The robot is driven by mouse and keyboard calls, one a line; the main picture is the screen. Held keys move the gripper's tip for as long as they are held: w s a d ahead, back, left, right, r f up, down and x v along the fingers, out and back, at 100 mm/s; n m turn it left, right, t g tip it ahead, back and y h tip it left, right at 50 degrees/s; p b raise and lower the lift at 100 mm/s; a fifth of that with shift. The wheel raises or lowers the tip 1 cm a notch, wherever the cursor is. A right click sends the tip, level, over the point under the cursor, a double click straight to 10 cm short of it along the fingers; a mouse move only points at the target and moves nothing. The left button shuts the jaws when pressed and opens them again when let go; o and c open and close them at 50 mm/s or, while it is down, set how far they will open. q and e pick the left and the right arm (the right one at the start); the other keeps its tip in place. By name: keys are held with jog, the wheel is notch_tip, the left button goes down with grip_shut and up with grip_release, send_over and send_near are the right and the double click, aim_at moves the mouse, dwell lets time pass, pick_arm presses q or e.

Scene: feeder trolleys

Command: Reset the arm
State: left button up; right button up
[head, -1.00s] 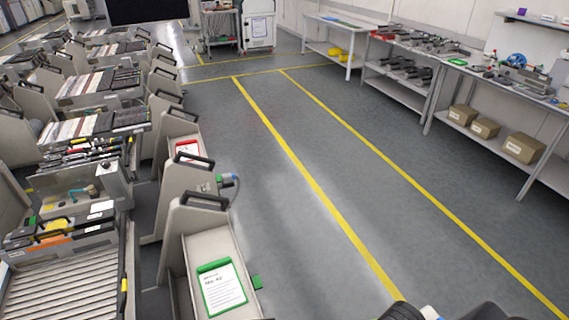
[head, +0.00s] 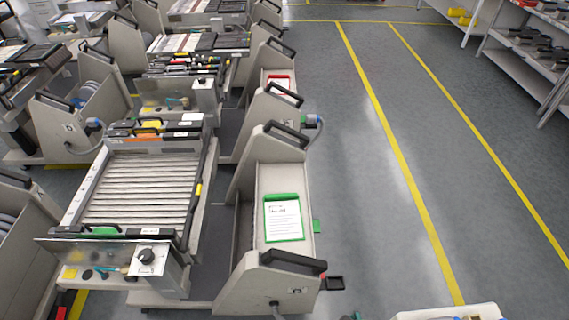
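Neither of my grippers shows in the head view, and no held object is visible. A pale, rounded shape (head: 452,313) is cut off by the bottom edge right of centre. I cannot tell whether it is part of me. The nearest feeder trolley (head: 262,288) stands left of it, with a green-framed white card (head: 283,218) in its tray and a black handle (head: 293,262) at its near end.
A trolley with a ribbed, slatted top (head: 145,188) and a front control panel with a black knob (head: 147,257) stands at left. More trolleys stand behind. Grey floor with yellow lines (head: 395,150) lies open at right. A shelf (head: 530,62) stands at the far right.

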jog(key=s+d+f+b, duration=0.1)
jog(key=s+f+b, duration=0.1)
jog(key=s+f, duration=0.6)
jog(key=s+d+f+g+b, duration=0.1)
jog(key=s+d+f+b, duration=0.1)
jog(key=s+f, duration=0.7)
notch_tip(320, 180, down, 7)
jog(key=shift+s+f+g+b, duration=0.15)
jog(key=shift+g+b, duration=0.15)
jog(key=shift+b, duration=0.55)
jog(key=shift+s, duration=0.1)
